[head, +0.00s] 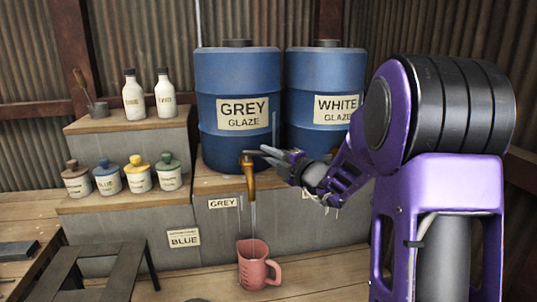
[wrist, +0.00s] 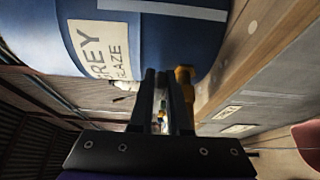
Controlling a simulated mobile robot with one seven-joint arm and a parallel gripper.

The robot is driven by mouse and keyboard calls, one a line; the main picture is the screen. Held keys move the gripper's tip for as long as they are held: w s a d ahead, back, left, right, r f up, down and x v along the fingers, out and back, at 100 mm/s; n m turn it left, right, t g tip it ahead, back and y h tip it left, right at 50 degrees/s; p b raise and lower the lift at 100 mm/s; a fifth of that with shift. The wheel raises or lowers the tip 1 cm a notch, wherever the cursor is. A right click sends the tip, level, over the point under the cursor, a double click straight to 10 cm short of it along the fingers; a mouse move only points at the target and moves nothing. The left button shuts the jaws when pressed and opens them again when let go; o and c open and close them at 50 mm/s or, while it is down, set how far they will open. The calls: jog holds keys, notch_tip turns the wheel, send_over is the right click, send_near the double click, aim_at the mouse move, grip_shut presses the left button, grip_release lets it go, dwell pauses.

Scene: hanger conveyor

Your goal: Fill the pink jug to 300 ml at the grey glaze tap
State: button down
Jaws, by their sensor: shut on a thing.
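The grey glaze tap (head: 250,182) is a brass spout on the front of the blue drum labelled GREY GLAZE (head: 238,85). My gripper (head: 264,153) is at the top of this tap from the right, shut on its handle; the fingers hide most of the grip. The wrist view shows the fingers (wrist: 163,85) beside the brass tap (wrist: 184,76). A thin grey stream (head: 253,220) runs from the spout down into the pink jug (head: 257,268). The jug stands upright below the tap, handle to the right. Its edge shows in the wrist view (wrist: 309,135). Its fill level cannot be read.
A blue WHITE GLAZE drum (head: 326,75) stands right of the grey one. Several small lidded jars (head: 138,175) and two white bottles (head: 133,98) sit on the left steps. A dark stool (head: 95,268) is at front left. The bench right of the jug looks clear.

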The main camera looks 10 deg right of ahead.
jog(key=shift+s+h, duration=0.1)
jog(key=shift+h, duration=0.2)
jog(key=c, duration=0.9)
grip_release()
jog(key=shift+s, duration=0.1)
jog(key=v, duration=0.8)
jog(key=p+v, duration=0.1)
jog(key=v, duration=0.8)
jog(key=shift+s+f, duration=0.1)
jog(key=shift+f, duration=0.1)
